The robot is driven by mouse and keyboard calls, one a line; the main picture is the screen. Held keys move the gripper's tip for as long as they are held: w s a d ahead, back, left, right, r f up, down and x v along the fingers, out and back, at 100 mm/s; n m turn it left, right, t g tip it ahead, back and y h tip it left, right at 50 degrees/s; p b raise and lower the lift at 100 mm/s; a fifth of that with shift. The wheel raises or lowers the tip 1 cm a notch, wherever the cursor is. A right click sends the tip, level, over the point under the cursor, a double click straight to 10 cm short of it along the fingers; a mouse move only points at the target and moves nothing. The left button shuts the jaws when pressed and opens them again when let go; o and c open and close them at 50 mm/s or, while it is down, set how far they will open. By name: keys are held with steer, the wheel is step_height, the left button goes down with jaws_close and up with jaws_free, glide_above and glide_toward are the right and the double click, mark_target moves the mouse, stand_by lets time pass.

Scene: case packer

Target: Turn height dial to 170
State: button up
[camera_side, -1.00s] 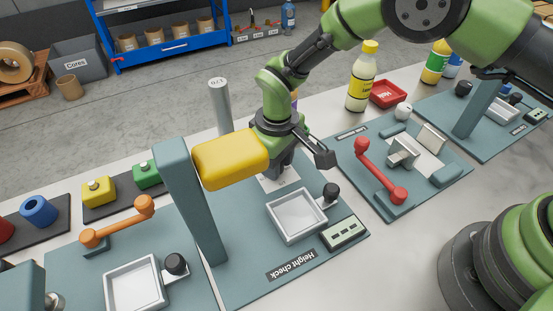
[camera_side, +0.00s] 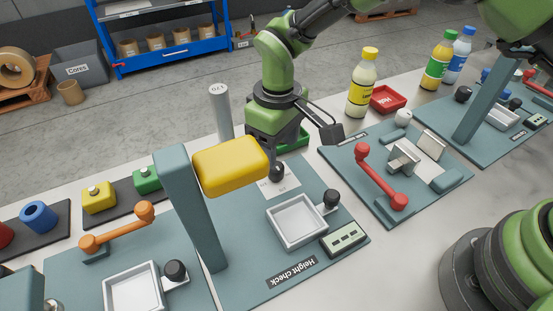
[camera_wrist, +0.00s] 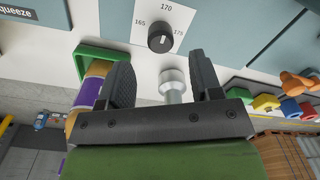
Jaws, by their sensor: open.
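The height dial (camera_wrist: 161,38) is a round black knob on a white card marked 165, 170 and 175. In the side view the dial (camera_side: 277,172) stands on the Height check board (camera_side: 240,255), behind the white tray. Its pointer is too small to read surely. My gripper (camera_wrist: 160,60) is open, with one finger on each side of the view and the dial just beyond the fingertips, apart from them. In the side view my gripper (camera_side: 272,148) is behind the dial, its fingers mostly hidden.
A yellow block (camera_side: 230,165) on a teal post stands left of the dial. A metal cylinder marked 170 (camera_side: 221,112) stands behind the board. A green tray (camera_side: 294,142) is beside my gripper; a purple-labelled object (camera_wrist: 88,92) is in it. A white tray (camera_side: 297,220) lies in front.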

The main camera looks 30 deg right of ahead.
steer(key=shift+r, duration=2)
steer(key=shift+d+r, duration=0.15)
steer(key=shift+r, duration=0.15)
step_height(320, 180, up, 8)
steer(key=m+t, duration=0.1)
steer(key=m, duration=0.1)
glide_above(278, 164)
steer(key=s+d, duration=0.1)
steer(key=d, duration=0.3)
steer(key=s+d+r+m+t+y, duration=0.2)
steer(key=s+d+r, duration=0.35)
steer(key=r, duration=0.25)
steer(key=s+d+r+m+t, duration=0.1)
steer(key=s+d+m+t, duration=0.1)
steer(key=s, duration=0.5)
steer(key=s+d+r+m+t, duration=0.1)
steer(key=s+d+m+t, duration=0.1)
steer(key=s, duration=0.5)
steer(key=d+m, duration=0.1)
steer(key=d, duration=0.1)
steer(key=shift+s+d+r, duration=0.25)
steer(key=shift+d+r, duration=0.15)
